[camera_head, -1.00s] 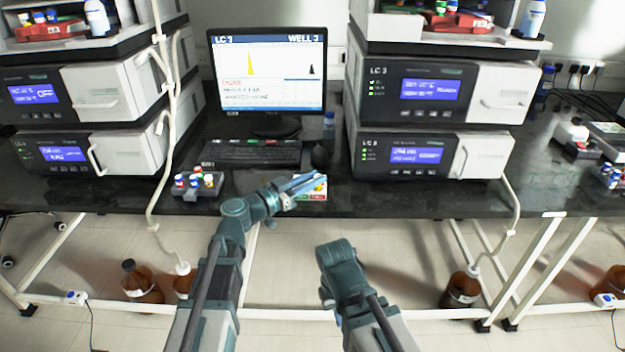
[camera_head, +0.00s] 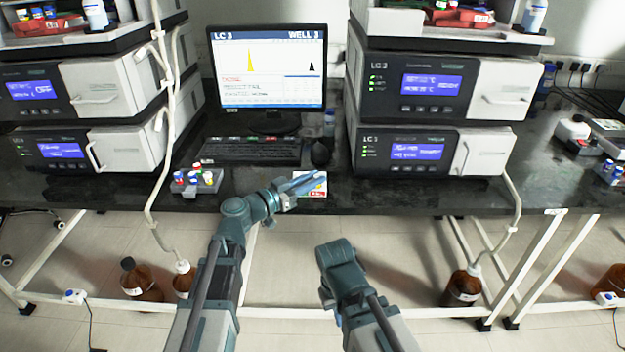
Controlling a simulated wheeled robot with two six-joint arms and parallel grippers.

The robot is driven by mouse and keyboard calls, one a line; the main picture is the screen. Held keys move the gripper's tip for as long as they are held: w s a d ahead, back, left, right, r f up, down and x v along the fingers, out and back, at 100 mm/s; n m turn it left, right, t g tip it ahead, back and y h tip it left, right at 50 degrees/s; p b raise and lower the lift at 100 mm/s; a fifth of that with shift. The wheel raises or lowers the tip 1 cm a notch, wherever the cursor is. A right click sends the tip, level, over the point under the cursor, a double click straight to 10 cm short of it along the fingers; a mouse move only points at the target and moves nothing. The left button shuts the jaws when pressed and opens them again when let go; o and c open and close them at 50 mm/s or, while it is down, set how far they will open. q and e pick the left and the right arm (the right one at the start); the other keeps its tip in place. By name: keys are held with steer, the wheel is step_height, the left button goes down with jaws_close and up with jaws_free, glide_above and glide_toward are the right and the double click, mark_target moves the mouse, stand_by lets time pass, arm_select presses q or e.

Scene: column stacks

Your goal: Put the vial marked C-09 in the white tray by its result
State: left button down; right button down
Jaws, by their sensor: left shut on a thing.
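A monitor (camera_head: 268,80) shows LC 3, WELL 3 and a yellow peak. A keyboard (camera_head: 250,151) and a mouse (camera_head: 320,154) lie behind the tray. Instrument stacks stand left and right (camera_head: 430,150). A loose tube (camera_head: 165,130) hangs left of the rack. Bench right of the tray is clear.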

arm_select(q)
steer(key=c, duration=0.6)
jaws_free()
steer(key=shift+c, duration=0.2)
steer(key=v, duration=1.3)
steer(key=shift+s+a, duration=0.25)
